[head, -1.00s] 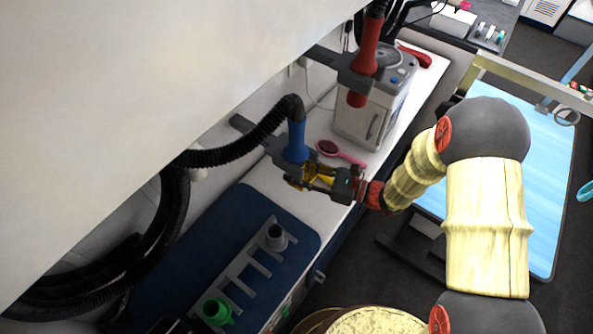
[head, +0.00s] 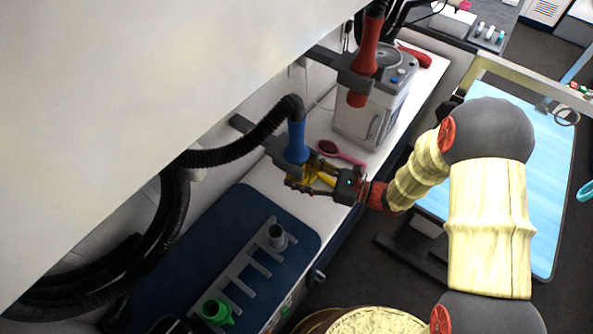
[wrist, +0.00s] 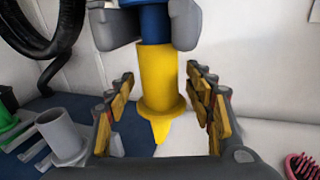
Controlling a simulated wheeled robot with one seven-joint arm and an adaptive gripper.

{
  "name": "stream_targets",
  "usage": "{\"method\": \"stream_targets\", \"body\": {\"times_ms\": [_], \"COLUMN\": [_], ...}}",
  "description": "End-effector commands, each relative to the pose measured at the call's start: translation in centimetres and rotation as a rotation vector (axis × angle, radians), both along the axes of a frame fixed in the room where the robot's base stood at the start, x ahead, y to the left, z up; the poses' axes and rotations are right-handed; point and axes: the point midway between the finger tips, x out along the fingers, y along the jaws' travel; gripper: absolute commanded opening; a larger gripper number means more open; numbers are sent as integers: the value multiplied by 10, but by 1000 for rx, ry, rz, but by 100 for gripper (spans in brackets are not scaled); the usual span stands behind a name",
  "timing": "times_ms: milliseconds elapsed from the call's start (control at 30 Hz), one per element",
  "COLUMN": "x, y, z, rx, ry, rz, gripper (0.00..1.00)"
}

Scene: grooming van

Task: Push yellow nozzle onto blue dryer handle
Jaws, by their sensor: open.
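The blue dryer handle (head: 296,141) hangs upright in a grey holder, its black hose arching off to the left. Its lower end also shows in the wrist view (wrist: 155,24). The yellow nozzle (wrist: 158,82) is right below the handle, in line with it, and its upper rim meets the blue end; no gap shows between them. How deep it sits cannot be told. In the head view the nozzle (head: 300,172) is partly hidden by my gripper. My gripper (wrist: 160,112) is open, one finger on each side of the nozzle, with space showing between fingers and nozzle.
A grey rack (head: 243,275) on the blue mat (head: 180,250) holds a grey nozzle (head: 276,237) and a green nozzle (head: 217,311). A red dryer handle (head: 367,55) hangs farther back by a white cabinet (head: 372,118). A pink brush (head: 345,154) lies on the counter behind my gripper.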

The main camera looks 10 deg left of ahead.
Motion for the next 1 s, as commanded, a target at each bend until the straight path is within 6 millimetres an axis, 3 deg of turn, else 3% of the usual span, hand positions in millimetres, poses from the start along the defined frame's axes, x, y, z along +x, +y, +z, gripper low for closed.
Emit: {"method": "stream_targets", "body": {"times_ms": [533, 700, 1000], "x": [-7, -9, -10], "y": [-94, -109, -112], "z": [1, 1, 1], "rx": [1, 1, 1], "ry": [0, 0, 0], "rz": [-5, -3, -1], "gripper": [53, 53, 53]}}
